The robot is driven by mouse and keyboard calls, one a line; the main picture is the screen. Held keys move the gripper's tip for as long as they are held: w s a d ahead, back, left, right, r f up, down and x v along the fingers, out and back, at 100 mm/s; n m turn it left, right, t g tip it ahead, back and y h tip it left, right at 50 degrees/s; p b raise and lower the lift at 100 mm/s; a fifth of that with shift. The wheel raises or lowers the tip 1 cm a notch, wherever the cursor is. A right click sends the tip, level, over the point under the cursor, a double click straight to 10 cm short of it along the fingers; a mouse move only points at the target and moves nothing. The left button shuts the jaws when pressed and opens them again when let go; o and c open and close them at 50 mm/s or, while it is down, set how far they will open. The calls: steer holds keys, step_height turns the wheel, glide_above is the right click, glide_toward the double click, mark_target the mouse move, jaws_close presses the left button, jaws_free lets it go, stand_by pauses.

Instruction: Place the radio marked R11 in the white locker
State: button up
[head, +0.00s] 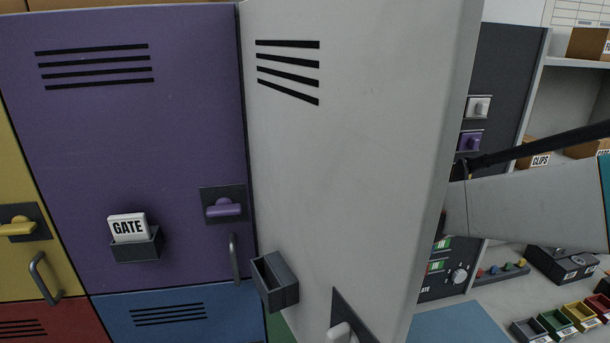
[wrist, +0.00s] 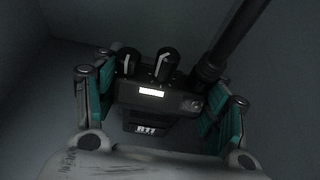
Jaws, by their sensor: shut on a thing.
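In the wrist view, my gripper (wrist: 160,108) is shut on a black radio (wrist: 158,103) with two knobs, a small lit display and a thick antenna. A label reading R11 (wrist: 147,129) shows on its front. Teal pads press its two sides. Dim grey walls surround it, so it appears to be inside a compartment; whether it touches the floor there cannot be told. In the head view, the white locker's door (head: 350,150) stands open toward me. My arm passes behind it from the right, and the door hides the gripper and the locker's inside.
A purple locker (head: 150,130) with a GATE card (head: 128,227) is shut at the left. Yellow (head: 20,180), red (head: 40,325) and blue (head: 170,315) doors are beside and below it. A desk with small coloured bins (head: 580,312) and a shelf stand at the right.

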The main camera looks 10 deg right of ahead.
steer(key=shift+f, duration=0.55)
steer(key=shift+f, duration=0.15)
steer(key=o, duration=1.5)
